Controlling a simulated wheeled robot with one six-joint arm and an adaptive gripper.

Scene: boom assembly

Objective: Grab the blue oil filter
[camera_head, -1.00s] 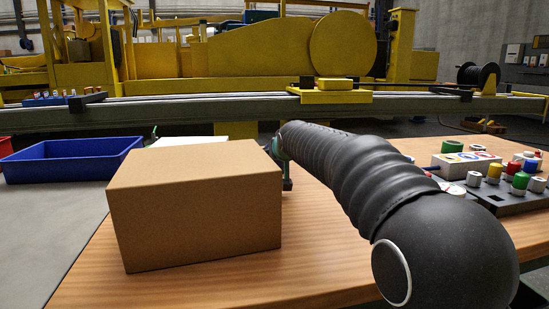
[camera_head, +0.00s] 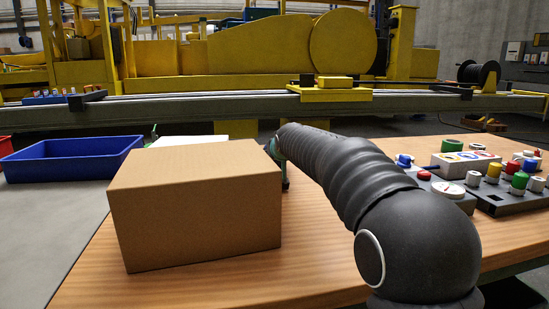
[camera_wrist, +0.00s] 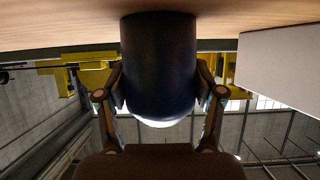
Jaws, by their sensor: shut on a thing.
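In the wrist view the blue oil filter (camera_wrist: 158,60), a dark blue cylinder with a pale rounded lower end, fills the space between my gripper's two fingers (camera_wrist: 160,88). The fingers press on its left and right sides. The brown table top (camera_wrist: 80,18) spans the top of this view, close to the filter's upper part. Whether the filter touches the table I cannot tell. In the head view the filter is hidden behind the cardboard box (camera_head: 195,210), and only a greenish bit of my gripper shows at the box's right edge.
The box stands on the wooden table, close to my arm. A blue tray (camera_head: 70,160) lies to the left on a grey surface. A control panel with coloured buttons and a gauge (camera_head: 449,190) is at the right. Yellow machinery stands behind a long rail. The table's front right is clear.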

